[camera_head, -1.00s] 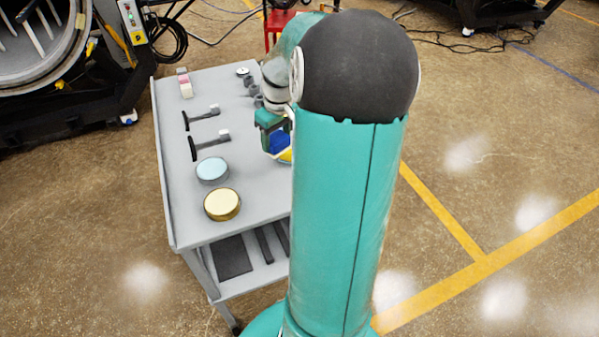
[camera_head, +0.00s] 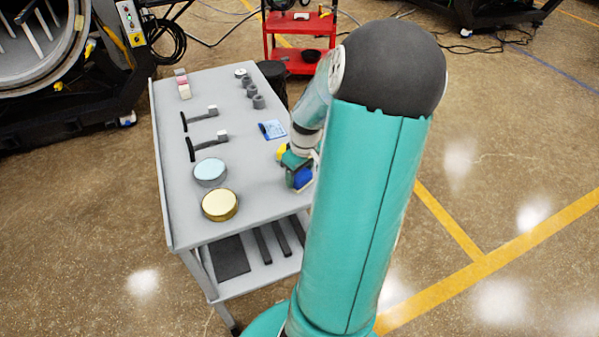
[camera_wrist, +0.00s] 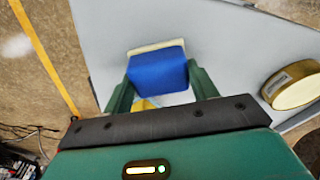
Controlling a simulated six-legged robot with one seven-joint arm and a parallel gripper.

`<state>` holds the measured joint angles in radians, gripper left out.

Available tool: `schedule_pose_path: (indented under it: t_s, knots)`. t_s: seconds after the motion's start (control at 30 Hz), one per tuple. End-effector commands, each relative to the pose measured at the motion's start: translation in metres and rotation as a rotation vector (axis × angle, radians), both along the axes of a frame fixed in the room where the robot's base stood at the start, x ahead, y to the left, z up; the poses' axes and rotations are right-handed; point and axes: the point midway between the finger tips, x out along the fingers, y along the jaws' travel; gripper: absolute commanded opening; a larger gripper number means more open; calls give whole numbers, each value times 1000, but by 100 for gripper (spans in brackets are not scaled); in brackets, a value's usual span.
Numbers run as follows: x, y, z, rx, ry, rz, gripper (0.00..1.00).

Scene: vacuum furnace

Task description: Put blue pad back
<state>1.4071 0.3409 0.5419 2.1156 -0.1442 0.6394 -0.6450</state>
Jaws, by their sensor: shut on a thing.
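The blue pad (camera_wrist: 158,78) is a small blue block with a pale cream layer on its far side. My gripper (camera_wrist: 160,85) is shut on it, with one green finger at each side in the wrist view. In the head view the blue pad (camera_head: 303,178) shows below my gripper (camera_head: 298,168), over the right edge of the grey cart top. A yellow thing (camera_head: 283,151) lies just behind my gripper, partly hidden; a bit of yellow also shows below the pad in the wrist view. I cannot tell whether the pad touches the cart top.
The grey cart (camera_head: 240,150) holds a gold round tin (camera_head: 220,204), a light-blue round tin (camera_head: 210,171), two black-handled tools, small grey cylinders and a blue-and-white card (camera_head: 272,129). A red cart (camera_head: 300,45) stands behind. The cart's middle is clear.

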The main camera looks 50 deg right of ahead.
Motion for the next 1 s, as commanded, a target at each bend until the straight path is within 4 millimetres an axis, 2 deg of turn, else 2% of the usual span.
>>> schedule_pose_path:
  t_s: [0.03, 0.13, 0.4, 0.53, 0.67, 1.0]
  knots:
    - [0, 0, 0, 0, 0, 0, 62]
    - [0, 0, 0, 0, 0, 0, 80]
    - [0, 0, 1, -1, -1, -1, 80]
    - [-1, -1, 8, -4, -1, -2, 80]
    - [-3, -1, 28, -7, -1, -3, 80]
    - [-12, 1, 98, -5, -1, -1, 80]
